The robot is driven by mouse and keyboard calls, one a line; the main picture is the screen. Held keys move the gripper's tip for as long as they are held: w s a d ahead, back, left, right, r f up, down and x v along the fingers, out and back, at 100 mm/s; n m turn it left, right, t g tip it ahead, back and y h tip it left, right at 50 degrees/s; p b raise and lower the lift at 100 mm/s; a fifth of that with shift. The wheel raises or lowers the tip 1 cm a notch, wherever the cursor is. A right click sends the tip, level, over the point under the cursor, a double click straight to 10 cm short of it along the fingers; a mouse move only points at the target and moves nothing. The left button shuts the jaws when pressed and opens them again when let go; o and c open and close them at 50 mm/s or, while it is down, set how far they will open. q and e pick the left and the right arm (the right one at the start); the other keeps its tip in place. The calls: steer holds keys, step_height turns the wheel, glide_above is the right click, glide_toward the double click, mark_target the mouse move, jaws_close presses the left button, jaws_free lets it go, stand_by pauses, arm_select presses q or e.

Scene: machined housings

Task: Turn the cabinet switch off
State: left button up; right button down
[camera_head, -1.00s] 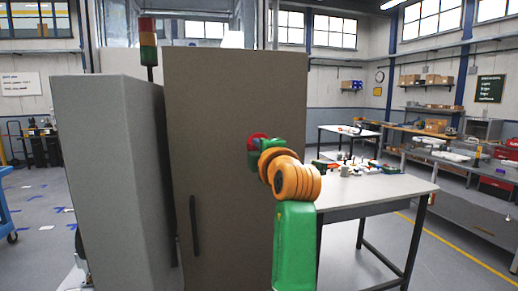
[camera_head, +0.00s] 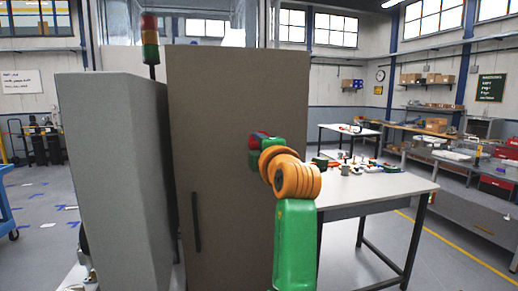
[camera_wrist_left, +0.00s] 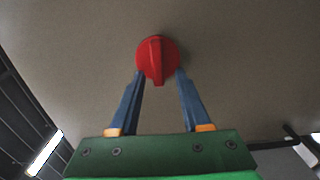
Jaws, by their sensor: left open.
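The cabinet switch is a round red knob (camera_wrist_left: 157,60) with a raised ridge, on the flat face of the brown-grey cabinet (camera_head: 222,100). In the left wrist view the ridge runs up and down the picture. My left gripper (camera_wrist_left: 160,78) is open, with one blue finger on each side of the knob's lower part. I cannot tell whether the fingertips touch it. In the head view, my left gripper (camera_head: 257,142) is at the cabinet's right side, largely covering the knob. My right gripper is not in view.
A dark vertical handle (camera_head: 196,222) is low on the cabinet front. A grey panel (camera_head: 112,180) stands to its left, with a red and green signal lamp (camera_head: 150,38) behind. A table (camera_head: 375,188) with several small parts is at the right.

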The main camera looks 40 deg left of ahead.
arm_select(q)
steer(key=shift+s+d+f+b, duration=0.1)
steer(key=shift+d+b, duration=0.1)
steer(key=shift+b, duration=0.1)
steer(key=b+v, duration=0.3)
steer(key=v, duration=0.4)
steer(key=shift+b, duration=0.3)
steer(key=shift+a, duration=0.25)
